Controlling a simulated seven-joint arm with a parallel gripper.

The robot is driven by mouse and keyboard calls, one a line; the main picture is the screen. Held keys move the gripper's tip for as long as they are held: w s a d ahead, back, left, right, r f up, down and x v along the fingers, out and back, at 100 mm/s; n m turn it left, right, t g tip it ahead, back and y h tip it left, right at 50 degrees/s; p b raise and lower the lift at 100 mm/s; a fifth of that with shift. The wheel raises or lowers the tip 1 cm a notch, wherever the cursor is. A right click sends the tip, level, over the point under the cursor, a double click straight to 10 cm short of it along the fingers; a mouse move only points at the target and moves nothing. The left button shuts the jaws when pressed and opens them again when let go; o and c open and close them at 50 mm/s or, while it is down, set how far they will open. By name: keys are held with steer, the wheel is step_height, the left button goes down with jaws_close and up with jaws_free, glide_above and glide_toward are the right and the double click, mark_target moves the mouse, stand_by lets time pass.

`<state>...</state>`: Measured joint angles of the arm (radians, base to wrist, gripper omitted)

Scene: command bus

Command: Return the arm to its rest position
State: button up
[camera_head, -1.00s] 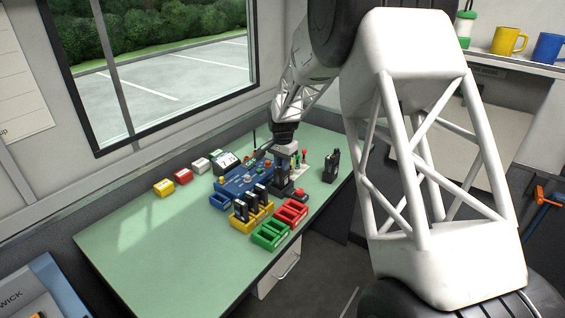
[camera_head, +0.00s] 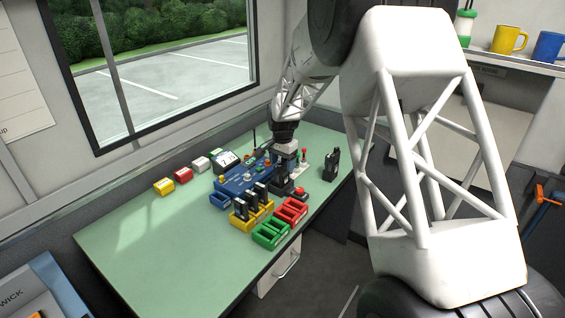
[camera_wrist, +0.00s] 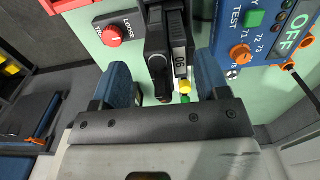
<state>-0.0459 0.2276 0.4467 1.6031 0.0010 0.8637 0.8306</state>
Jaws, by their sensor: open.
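My gripper (camera_head: 286,146) is over the far right part of the green desk (camera_head: 150,240). In the wrist view its two blue fingers (camera_wrist: 165,90) are spread apart. The same holder (camera_head: 285,185) is partly hidden by my gripper in the head view.
A blue test panel (camera_wrist: 265,30) reading OFF is close on the right in the wrist view; a red knob (camera_wrist: 114,36) is on the left. Yellow (camera_head: 240,220), green (camera_head: 268,238) and red (camera_head: 290,212) trays stand in front. A black radio (camera_head: 331,166) stands to the right.

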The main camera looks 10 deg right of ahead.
steer(key=shift+r, duration=0.15)
steer(key=shift+r, duration=3.35)
steer(key=shift+s+r, duration=0.4)
steer(key=shift+r, duration=0.05)
steer(key=s+d+r+n, duration=0.1)
steer(key=s+r+n, duration=0.1)
steer(key=s+r, duration=0.5)
steer(key=s+d+r+n+t, duration=0.1)
steer(key=s+r, duration=0.1)
steer(key=s, duration=0.9)
steer(key=s+d+r+n, duration=0.1)
steer(key=s+r+n, duration=0.1)
steer(key=s+r, duration=0.5)
steer(key=s+f+n, duration=0.2)
steer(key=s, duration=1.2)
steer(key=s+d+f+n+t, duration=0.1)
steer(key=s+f, duration=0.1)
steer(key=s, duration=1.1)
steer(key=shift+s+n+t, duration=0.3)
steer(key=shift+s+n, duration=0.1)
